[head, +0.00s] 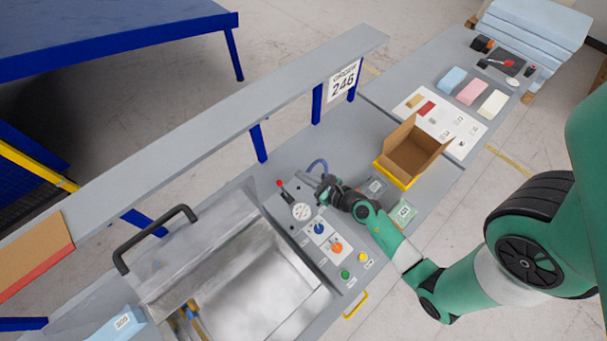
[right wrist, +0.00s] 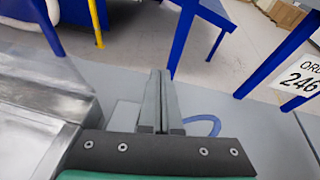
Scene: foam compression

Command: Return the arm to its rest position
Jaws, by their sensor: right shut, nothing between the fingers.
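My right arm (head: 405,258), green with dark joints, reaches in from the right in the head view. Its gripper (head: 308,178) is over the far end of the control panel, near the red-tipped lever (head: 281,186) and the round gauge (head: 301,211). In the right wrist view the two grey fingers (right wrist: 161,80) lie side by side, shut and empty. Whether the gripper touches the panel is not clear. My left gripper is not in view.
The control panel (head: 327,262) has several coloured knobs and buttons. A metal chamber with a raised lid (head: 190,260) stands left of it. An open cardboard box (head: 414,150) sits to the right. A grey rail with an order 246 sign (head: 343,82) runs behind.

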